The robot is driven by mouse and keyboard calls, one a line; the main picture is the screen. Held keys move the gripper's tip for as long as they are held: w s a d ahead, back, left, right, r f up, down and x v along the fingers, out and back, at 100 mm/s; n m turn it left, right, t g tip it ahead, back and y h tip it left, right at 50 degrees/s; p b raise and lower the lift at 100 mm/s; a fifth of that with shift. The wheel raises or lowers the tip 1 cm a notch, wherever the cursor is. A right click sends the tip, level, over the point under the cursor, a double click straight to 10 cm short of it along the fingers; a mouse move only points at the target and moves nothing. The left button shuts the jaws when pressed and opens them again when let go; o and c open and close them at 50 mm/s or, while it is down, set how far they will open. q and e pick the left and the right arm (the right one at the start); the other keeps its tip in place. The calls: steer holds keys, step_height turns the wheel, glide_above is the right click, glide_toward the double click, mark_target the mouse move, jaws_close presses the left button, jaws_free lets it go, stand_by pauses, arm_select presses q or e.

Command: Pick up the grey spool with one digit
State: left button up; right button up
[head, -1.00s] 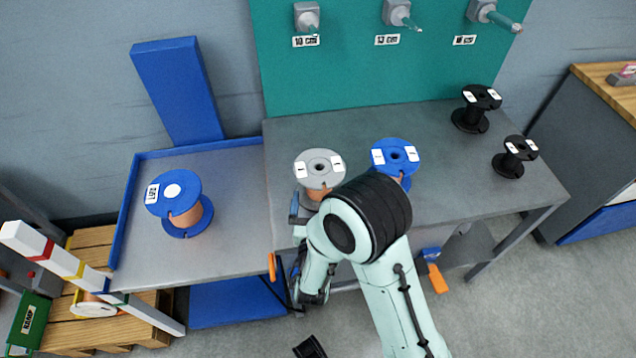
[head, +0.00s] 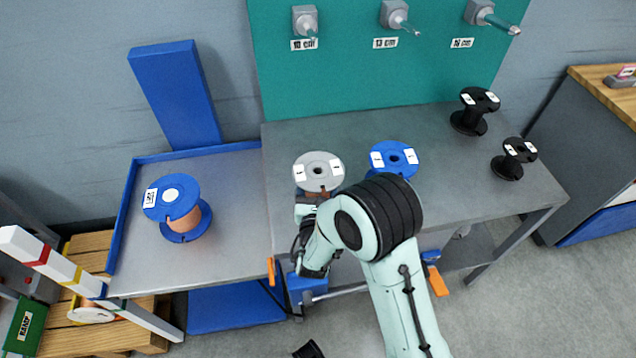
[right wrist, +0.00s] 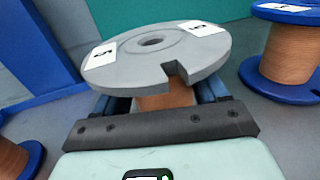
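The grey spool (head: 317,171) stands upright near the front edge of the grey table, with copper-coloured winding below its top disc. Its top carries two white labels with small dark marks, one on each side of the hole. In the right wrist view the grey spool (right wrist: 150,50) fills the middle, with a notch in its near rim. My right gripper (right wrist: 166,98) has its blue fingers under the top disc, one on each side of the winding. The fingers are apart; the disc hides their tips, and contact is unclear. My left gripper is not in view.
A blue spool (head: 393,157) stands close right of the grey one. Two black spools (head: 473,110) (head: 513,157) stand further right. Another blue spool (head: 174,207) sits on the blue-edged left table (head: 235,235). Pegs (head: 398,18) project from the teal board behind.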

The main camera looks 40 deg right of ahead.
steer(key=c, duration=0.5)
steer(key=shift+o, duration=0.2)
steer(key=shift+r, duration=0.1)
step_height(320, 180, up, 8)
steer(key=p, duration=0.3)
steer(key=shift+r, duration=0.2)
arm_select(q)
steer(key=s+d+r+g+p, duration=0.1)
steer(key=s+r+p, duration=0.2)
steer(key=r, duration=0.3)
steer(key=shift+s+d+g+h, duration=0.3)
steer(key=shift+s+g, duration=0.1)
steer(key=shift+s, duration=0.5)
arm_select(e)
step_height(320, 180, up, 12)
steer(key=shift+f, duration=0.2)
